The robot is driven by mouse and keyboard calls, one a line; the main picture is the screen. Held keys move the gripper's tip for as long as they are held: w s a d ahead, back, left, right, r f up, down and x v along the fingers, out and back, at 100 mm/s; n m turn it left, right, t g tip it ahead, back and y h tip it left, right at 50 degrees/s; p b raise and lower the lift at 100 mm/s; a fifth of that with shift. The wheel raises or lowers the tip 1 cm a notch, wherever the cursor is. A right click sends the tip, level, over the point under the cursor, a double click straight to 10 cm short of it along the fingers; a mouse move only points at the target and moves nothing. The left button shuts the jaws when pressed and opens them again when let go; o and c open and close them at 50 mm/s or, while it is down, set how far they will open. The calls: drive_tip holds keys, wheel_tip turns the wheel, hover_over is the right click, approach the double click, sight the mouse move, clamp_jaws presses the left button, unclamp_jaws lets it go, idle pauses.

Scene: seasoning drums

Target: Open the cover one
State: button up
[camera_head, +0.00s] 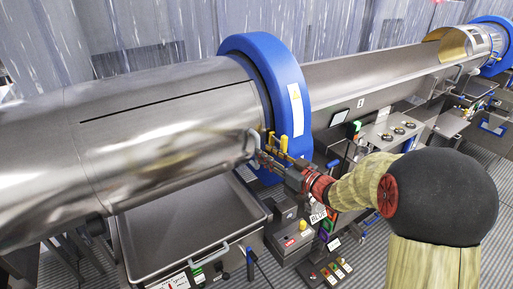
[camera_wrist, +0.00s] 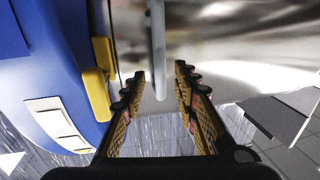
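A shiny metal drum cover (camera_head: 165,135) curves across the left of the head view, with a dark seam along its upper side. It appears closed. A grey bar handle (camera_wrist: 157,40) is on it near the blue ring; in the head view my gripper partly hides it. My gripper (camera_head: 261,152) is at the handle, and in the wrist view my gripper (camera_wrist: 160,76) is open, with a finger on each side of the handle's lower end. A gap shows on both sides of the bar, so the fingers look apart from it.
A thick blue ring (camera_head: 290,78) with yellow blocks (camera_wrist: 96,94) stands close beside my fingers. A grey tray (camera_head: 190,262) lies below the drum. Control boxes (camera_head: 290,240) stand below my arm. A second drum (camera_head: 468,42) with an opening is at the far right.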

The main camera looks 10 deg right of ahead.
sight(257, 166)
drive_tip(key=shift+x, duration=2.35)
drive_tip(key=c, duration=0.4)
drive_tip(key=c, duration=0.3)
clamp_jaws()
